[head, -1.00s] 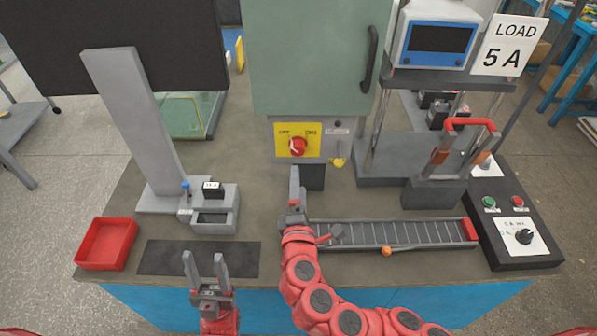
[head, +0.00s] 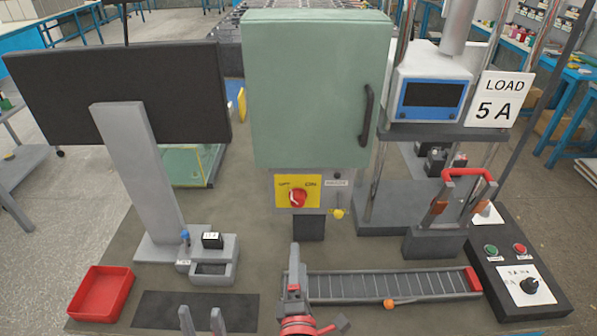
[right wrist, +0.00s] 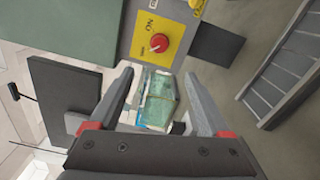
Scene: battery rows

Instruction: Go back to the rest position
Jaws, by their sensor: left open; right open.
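My left gripper (head: 202,321) is open and empty at the bottom edge of the head view, over the front of the dark mat. Only its fingertips show there. My right gripper (head: 297,268) stands in front of the grey post under the green cabinet, by the left end of the roller track. In the right wrist view its two fingers (right wrist: 160,98) are spread apart with nothing between them. The red rotary switch (head: 298,197) on the yellow OFF/ON plate sits above it; the switch also shows in the right wrist view (right wrist: 159,43).
A red tray (head: 84,311) and a dark mat (head: 160,311) lie at the front left. A grey fixture (head: 229,252) stands behind the mat. The roller track (head: 350,285) runs right, towards a black control box (head: 497,311). The green cabinet (head: 310,130) rises behind.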

